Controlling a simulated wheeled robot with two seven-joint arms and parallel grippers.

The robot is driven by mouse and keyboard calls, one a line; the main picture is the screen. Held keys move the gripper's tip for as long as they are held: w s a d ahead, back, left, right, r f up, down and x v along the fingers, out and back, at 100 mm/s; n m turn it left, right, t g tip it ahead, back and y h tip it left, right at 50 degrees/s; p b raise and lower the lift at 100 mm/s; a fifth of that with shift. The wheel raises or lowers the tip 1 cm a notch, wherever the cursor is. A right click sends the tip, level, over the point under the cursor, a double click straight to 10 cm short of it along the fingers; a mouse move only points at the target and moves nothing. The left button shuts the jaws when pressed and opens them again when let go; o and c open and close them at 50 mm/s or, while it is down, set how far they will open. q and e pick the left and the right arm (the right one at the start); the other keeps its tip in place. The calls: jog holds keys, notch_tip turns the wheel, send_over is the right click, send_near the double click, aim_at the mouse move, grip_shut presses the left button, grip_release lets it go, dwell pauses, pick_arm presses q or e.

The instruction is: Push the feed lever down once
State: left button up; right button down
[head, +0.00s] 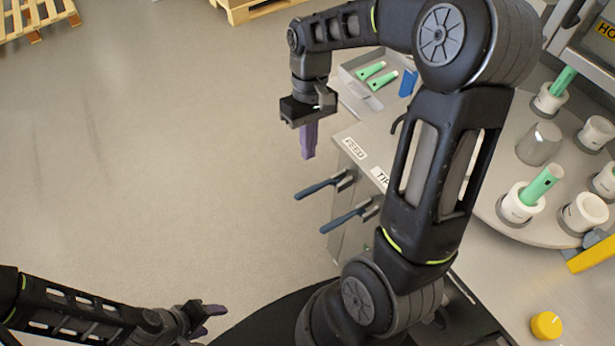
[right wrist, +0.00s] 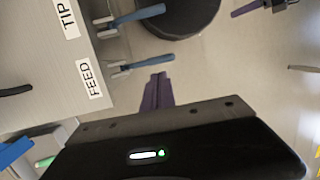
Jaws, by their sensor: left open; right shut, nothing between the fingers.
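The feed lever (head: 322,186) has a blue handle and sticks out from the side of the metal machine below the FEED label (head: 354,147). It also shows in the right wrist view (right wrist: 145,64), beside its label. My right gripper (head: 308,152) is shut and empty, with purple fingers pointing down. In the head view it appears above the lever handle, with a gap between them. In the right wrist view its fingertips (right wrist: 160,80) appear close to the handle. My left gripper (head: 212,318) is open at the lower left, away from the levers.
A second blue-handled lever (head: 348,217) sits beside the feed lever, by the TIP label (head: 380,177). A tray (head: 364,106) with green tubes stands behind. A turntable (head: 548,232) with white cups is at right. The floor left of the levers is clear.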

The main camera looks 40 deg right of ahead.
aim_at(307, 189)
jog(key=p+x, duration=0.1)
jog(key=x, duration=0.8)
jog(key=shift+s+a+f, duration=0.1)
jog(key=shift+f, duration=0.3)
pick_arm(q)
jog(key=shift+s+r, duration=0.1)
jog(key=shift+r, duration=0.5)
jog(key=shift+s+f, duration=0.1)
jog(key=shift+f, duration=0.05)
pick_arm(e)
jog(key=shift+f, duration=0.1)
